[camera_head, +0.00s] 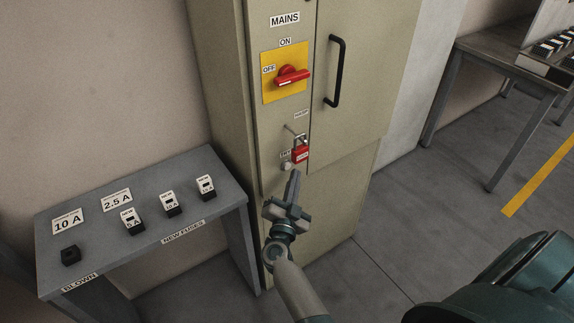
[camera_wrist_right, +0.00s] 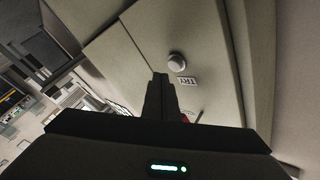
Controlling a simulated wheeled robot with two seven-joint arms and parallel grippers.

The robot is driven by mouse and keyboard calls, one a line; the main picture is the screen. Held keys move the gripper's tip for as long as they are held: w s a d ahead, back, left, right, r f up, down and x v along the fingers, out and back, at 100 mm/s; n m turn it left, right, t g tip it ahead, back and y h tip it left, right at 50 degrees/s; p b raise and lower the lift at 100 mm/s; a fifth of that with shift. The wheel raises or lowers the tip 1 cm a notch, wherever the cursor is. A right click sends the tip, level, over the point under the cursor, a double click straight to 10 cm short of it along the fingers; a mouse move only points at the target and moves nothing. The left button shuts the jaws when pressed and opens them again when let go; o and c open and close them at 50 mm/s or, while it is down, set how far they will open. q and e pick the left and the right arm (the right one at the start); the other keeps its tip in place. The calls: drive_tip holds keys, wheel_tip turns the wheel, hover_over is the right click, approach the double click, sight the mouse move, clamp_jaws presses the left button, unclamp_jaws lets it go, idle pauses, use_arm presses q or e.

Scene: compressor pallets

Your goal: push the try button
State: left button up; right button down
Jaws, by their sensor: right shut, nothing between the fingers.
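The try button is a small round pale button (camera_head: 286,166) on the front strip of the beige cabinet (camera_head: 343,142), below the red padlock (camera_head: 300,154). In the right wrist view the button (camera_wrist_right: 176,62) shows clearly beside its TRY label (camera_wrist_right: 187,80). My right gripper (camera_head: 294,176) is shut and empty, its fingertips just below the button in the head view. In the right wrist view the fingertips (camera_wrist_right: 160,78) point toward the panel near the button; I cannot tell whether they touch. My left gripper is not in view.
Above are the red mains switch (camera_head: 291,77) on a yellow plate and a black door handle (camera_head: 336,71). A grey table (camera_head: 215,246) with several fuses stands to the left, close to the cabinet. Another table (camera_head: 483,58) stands at the back right. Floor at right is open.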

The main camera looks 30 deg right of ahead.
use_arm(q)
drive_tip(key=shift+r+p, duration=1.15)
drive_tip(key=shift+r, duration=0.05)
use_arm(e)
drive_tip(key=shift+s+d, duration=0.2)
drive_tip(key=shift+s, duration=2.75)
